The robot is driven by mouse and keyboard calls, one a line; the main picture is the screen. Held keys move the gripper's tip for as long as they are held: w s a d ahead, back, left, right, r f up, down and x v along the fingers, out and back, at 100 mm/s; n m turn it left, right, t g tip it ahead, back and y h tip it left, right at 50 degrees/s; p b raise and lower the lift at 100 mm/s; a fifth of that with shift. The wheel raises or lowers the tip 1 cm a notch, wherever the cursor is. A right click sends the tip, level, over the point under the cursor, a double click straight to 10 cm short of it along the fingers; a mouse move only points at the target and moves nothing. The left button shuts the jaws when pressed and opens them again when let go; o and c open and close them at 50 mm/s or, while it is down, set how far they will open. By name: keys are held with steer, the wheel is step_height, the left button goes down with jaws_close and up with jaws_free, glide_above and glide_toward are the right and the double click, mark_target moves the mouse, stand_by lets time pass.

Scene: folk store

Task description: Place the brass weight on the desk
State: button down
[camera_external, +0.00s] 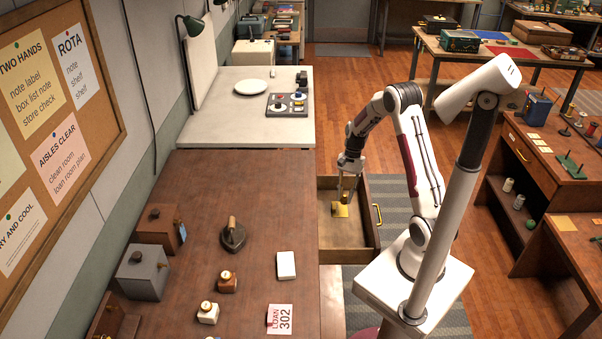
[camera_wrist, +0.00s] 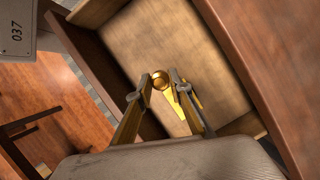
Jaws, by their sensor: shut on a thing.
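The brass weight (camera_wrist: 160,79) is small and rounded at the top, and it sits between the fingertips of my gripper (camera_wrist: 163,84) in the wrist view. In the external view my gripper (camera_external: 347,188) points down into the open drawer (camera_external: 347,254) at the right side of the desk (camera_external: 190,205). It is shut on the weight, low over or at the drawer floor; I cannot tell whether the weight touches it. A yellow card (camera_external: 341,211) lies on the drawer floor beneath and shows partly behind the fingers in the wrist view (camera_wrist: 174,98).
The desk's back and right-hand middle are clear. The drawer walls stand close around my gripper.

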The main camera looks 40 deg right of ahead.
mark_target(267, 190)
steer(key=w+a+r+m+t, duration=0.1)
steer(key=w+m, duration=0.1)
steer(key=w, duration=0.2)
steer(key=w+a+r+m+t, duration=0.1)
steer(key=w+r+m, duration=0.1)
steer(key=w+m, duration=0.1)
steer(key=w+a+r+m, duration=0.1)
steer(key=w+r+m, duration=0.1)
steer(key=w, duration=0.4)
steer(key=shift+m+t, duration=0.3)
steer(key=shift+t, duration=0.1)
steer(key=w+a+r+m+h, duration=0.1)
steer(key=w+a+r+m, duration=0.2)
steer(key=w+a, duration=0.2)
steer(key=w+a+r+m+t, duration=0.1)
steer(key=w+a+r+m, duration=0.1)
steer(key=w+a, duration=0.4)
steer(key=shift+a+r+m+h, duration=0.4)
steer(key=shift+a+r, duration=0.15)
steer(key=shift+a, duration=2.05)
steer(key=shift+w, duration=0.1)
steer(key=shift+f, duration=1.3)
steer(key=shift+f, duration=2.7)
